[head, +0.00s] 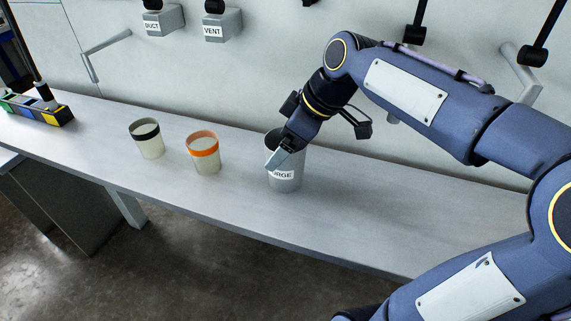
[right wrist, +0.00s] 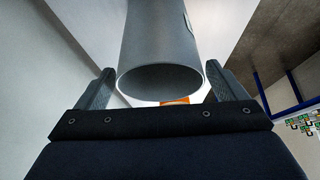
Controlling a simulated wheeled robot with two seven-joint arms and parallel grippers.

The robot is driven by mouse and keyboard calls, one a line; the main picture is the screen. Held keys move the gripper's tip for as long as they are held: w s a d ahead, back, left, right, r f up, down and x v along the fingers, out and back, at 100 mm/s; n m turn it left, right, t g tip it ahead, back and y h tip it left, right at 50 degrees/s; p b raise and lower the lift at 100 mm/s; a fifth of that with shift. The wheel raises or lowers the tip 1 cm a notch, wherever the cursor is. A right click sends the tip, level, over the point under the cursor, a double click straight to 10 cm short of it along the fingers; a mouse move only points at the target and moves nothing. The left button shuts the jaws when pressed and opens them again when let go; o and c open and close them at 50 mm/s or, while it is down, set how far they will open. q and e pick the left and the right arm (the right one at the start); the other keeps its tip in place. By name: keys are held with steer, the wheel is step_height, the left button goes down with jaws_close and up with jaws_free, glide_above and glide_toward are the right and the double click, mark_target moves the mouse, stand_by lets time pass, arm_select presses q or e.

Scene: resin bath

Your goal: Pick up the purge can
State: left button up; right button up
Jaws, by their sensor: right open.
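The purge can (head: 285,183) is a grey open-topped cylinder with a white label, partly hidden, standing upright on the bench. In the right wrist view the can (right wrist: 160,45) rises between the fingers, its round mouth facing the camera. My right gripper (head: 278,157) is at the can's upper part, one finger showing in front of it over the label's edge. In the right wrist view the right gripper (right wrist: 161,78) is open, with one finger on each side of the can and gaps visible. I cannot tell whether either finger touches. My left gripper is not in view.
An orange-banded cup (head: 204,157) and a black-banded cup (head: 149,143) stand left of the can. A rack with coloured blocks (head: 38,110) sits at the bench's far left. DUCT (head: 158,20) and VENT (head: 221,26) boxes are on the wall. The bench (head: 385,215) is clear in front right.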

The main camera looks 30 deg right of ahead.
steer(key=shift+f, duration=0.1)
steer(key=c, duration=1.4)
